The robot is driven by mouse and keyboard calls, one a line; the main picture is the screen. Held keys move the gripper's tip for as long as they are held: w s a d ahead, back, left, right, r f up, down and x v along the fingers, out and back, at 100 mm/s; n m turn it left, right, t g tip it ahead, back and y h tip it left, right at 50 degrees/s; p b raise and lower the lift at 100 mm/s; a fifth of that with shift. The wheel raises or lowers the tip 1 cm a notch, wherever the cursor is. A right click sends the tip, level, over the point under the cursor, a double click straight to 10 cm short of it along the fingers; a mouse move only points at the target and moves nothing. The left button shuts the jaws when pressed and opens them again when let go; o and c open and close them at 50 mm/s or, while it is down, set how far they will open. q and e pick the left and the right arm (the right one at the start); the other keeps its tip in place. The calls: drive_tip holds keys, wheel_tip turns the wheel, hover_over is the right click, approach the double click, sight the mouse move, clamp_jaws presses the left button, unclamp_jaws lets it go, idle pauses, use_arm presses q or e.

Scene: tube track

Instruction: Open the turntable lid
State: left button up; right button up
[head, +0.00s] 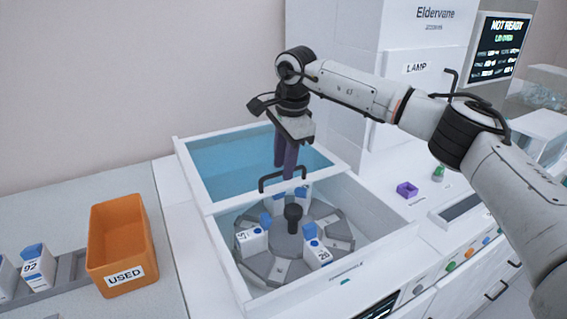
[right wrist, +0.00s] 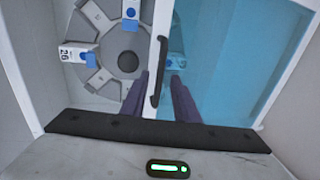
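The turntable lid (head: 235,165) is a blue see-through panel in a white frame, lying over the back part of the white housing; in the right wrist view it fills the right side (right wrist: 235,65). Its black bar handle (head: 265,184) is on the front edge and shows in the right wrist view (right wrist: 162,50). The grey turntable (head: 285,245) in front is uncovered. My right gripper (head: 288,170) points down at the handle with purple fingers apart, one on each side of the handle in the right wrist view (right wrist: 158,80). My left gripper is out of view.
White blue-capped boxes (head: 250,243) stand on the turntable around a black knob (head: 293,212). An orange USED bin (head: 122,240) is at left, near a rack of boxes. A screen (head: 500,48) reads NOT READY. A small purple holder (head: 407,190) is at right.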

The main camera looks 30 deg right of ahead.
wheel_tip(320, 180, up, 10)
drive_tip(key=s, duration=0.2)
drive_tip(key=shift+b, duration=0.45)
idle(0.5)
